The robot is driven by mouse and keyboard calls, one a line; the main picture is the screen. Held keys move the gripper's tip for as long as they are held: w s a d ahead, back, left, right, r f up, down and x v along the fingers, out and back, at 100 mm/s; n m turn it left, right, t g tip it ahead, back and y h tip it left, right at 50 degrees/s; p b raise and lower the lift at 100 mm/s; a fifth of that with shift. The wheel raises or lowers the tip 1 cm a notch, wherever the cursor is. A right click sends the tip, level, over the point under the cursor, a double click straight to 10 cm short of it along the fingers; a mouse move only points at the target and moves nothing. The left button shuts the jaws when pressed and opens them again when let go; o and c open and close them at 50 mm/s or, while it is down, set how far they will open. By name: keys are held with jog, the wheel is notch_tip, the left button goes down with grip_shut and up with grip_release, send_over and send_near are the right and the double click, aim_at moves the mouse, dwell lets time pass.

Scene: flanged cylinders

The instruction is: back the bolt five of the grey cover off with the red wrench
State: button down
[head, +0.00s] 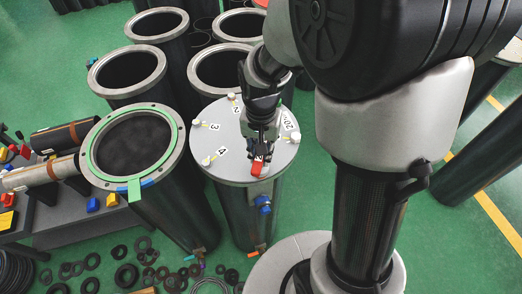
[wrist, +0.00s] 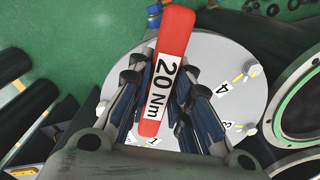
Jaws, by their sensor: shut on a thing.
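The round grey cover (head: 233,165) lies on a dark upright cylinder, with bolts and number labels around its rim. Labels 2, 3 and 4 can be read in the head view. Bolt four (head: 206,162) is at the left front and bolt three (head: 198,124) at the left. My gripper (head: 262,148) is over the front right of the cover, pointing down. It is shut on the red wrench (wrist: 177,33), which carries a white "20 Nm" label in the wrist view. The wrench's red end (head: 257,168) shows at the cover's front edge. Bolt five is not visible; my gripper and the wrench cover that area.
An open cylinder with a green ring (head: 90,152) stands close to the left of the cover. Several more open cylinders (head: 130,70) stand behind. Loose black rings (head: 125,275) lie on the green floor in front. A bench with coloured blocks (head: 93,205) is at the left.

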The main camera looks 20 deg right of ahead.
jog(key=shift+f+b, duration=0.85)
jog(key=shift+f, duration=0.15)
dwell(0.3)
jog(key=shift+f+n, duration=0.1)
jog(key=shift+n, duration=0.5)
jog(key=shift+r+p, duration=2.5)
jog(key=shift+r, duration=0.75)
